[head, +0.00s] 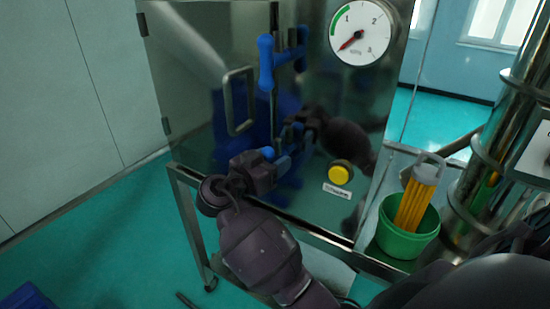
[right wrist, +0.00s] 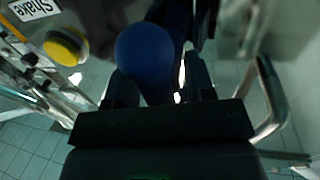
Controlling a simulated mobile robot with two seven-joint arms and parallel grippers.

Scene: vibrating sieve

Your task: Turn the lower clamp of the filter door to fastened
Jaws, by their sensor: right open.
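The steel filter door (head: 200,100) has a long handle (head: 238,100) and blue clamps along its right edge. The upper clamp (head: 266,62) stands upright. The lower clamp (head: 267,153) is largely hidden by my right gripper (head: 277,165), with blue showing at the fingers. In the right wrist view the clamp's round blue knob (right wrist: 145,52) sits between the fingers of the open right gripper (right wrist: 160,90). I cannot tell whether the fingers touch it. My left gripper is not in view.
A dial gauge (head: 360,32) and a yellow button (head: 340,174) are on the steel front; the button also shows in the right wrist view (right wrist: 66,46). A green bucket (head: 408,236) with yellow rods stands at right. The steel mirrors my arm.

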